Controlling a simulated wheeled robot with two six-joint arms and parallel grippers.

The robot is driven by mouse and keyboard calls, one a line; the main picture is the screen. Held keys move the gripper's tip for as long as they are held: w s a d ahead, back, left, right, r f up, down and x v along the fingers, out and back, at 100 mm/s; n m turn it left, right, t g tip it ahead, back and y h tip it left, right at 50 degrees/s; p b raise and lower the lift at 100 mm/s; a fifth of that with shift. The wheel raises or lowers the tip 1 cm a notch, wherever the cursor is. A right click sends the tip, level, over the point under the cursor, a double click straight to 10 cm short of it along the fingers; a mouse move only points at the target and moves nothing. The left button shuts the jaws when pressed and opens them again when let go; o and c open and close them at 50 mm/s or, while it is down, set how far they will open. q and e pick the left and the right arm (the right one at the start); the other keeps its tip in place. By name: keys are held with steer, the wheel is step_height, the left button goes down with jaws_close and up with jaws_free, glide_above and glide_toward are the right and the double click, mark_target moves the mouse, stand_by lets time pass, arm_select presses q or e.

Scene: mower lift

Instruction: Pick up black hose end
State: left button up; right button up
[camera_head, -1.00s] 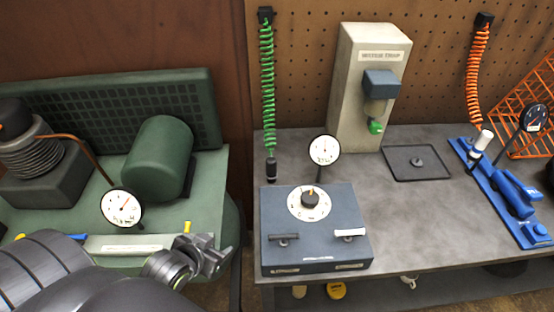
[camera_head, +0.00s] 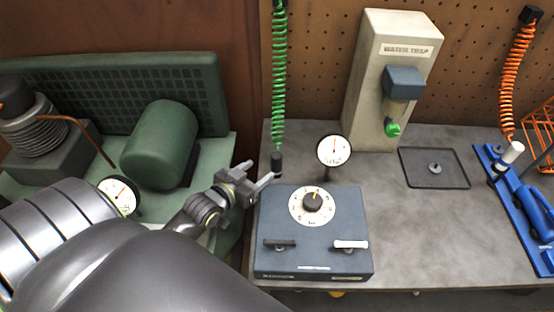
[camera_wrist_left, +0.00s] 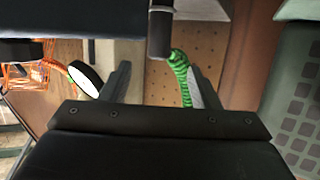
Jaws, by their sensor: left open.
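The black hose end (camera_head: 277,163) hangs at the bottom of the green coiled hose (camera_head: 279,80), just behind the blue-grey box. In the left wrist view the black hose end (camera_wrist_left: 160,34) is a dark cylinder ahead of my fingers, with the green coil beside it. My left gripper (camera_head: 257,173) is open and empty, just left of the hose end and apart from it. In the left wrist view its two fingers (camera_wrist_left: 162,85) are spread, with the hose end between their directions. My right gripper is not in view.
The blue-grey control box (camera_head: 313,235) with a dial and a gauge (camera_head: 334,150) stands close right of my left gripper. A green compressor (camera_head: 160,145) is at left. A water trap (camera_head: 393,80), black tray (camera_head: 434,168) and blue tool rail (camera_head: 520,210) lie to the right.

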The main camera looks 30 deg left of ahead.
mark_target(280, 155)
arm_select(q)
steer(key=x, duration=0.6)
steer(key=shift+w+f+p, duration=0.1)
steer(key=shift+p, duration=0.2)
steer(key=shift+p+x, duration=0.5)
steer(key=shift+x, duration=2.2)
steer(key=shift+d, duration=0.1)
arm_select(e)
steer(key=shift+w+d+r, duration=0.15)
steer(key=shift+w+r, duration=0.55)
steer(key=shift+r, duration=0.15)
arm_select(q)
steer(key=c, duration=1.1)
steer(key=shift+c, duration=0.3)
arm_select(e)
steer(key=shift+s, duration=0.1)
